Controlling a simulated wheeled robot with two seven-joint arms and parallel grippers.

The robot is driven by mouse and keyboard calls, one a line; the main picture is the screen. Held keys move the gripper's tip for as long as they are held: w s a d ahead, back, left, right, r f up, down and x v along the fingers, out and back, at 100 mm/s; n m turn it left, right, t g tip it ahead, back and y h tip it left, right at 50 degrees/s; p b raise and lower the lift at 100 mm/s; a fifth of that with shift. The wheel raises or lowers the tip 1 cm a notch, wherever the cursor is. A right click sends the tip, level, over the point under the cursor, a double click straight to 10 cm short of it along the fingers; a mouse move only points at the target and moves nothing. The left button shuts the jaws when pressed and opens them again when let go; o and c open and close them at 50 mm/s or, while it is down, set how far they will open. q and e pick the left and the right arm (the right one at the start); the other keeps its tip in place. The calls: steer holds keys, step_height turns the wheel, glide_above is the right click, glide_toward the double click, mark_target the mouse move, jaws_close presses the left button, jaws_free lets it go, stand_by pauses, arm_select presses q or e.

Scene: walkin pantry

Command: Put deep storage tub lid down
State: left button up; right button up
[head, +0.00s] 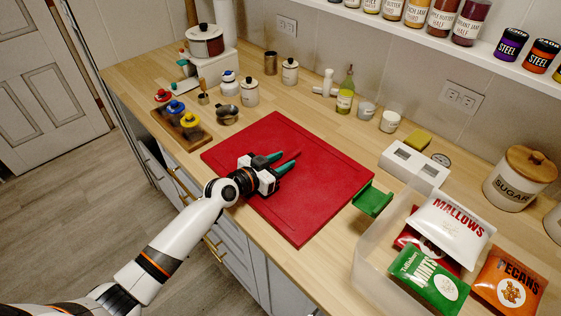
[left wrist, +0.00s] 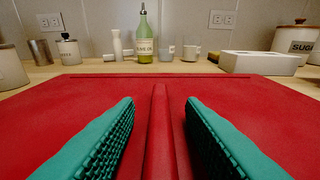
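The deep storage tub lid appears to be the large red panel (head: 310,200) lying flat on the wooden counter. In the left wrist view the red panel (left wrist: 50,120) has a raised rib (left wrist: 160,130) running away down its middle. My left gripper (head: 287,160) is over the panel, its green fingers pointing toward the back wall. In the left wrist view the fingers (left wrist: 160,108) stand apart on either side of the rib, with gaps at both sides. The translucent tub (head: 365,279) is at the front right, without a lid, holding snack packets. My right gripper is out of view.
A green piece (head: 372,200) sits between the panel and the tub. A white box with openings (head: 414,166) stands behind the tub. Bottles and jars line the wall; a wooden tray (head: 180,131) with small colored-top items is at left.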

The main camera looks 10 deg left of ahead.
arm_select(q)
steer(key=shift+r, duration=0.2)
steer(key=b+v, duration=0.1)
steer(key=v, duration=1)
steer(key=shift+s+a+f, duration=0.1)
steer(key=shift+s+f, duration=0.05)
steer(key=shift+s, duration=0.05)
steer(key=shift+s+a, duration=0.15)
steer(key=shift+s, duration=0.15)
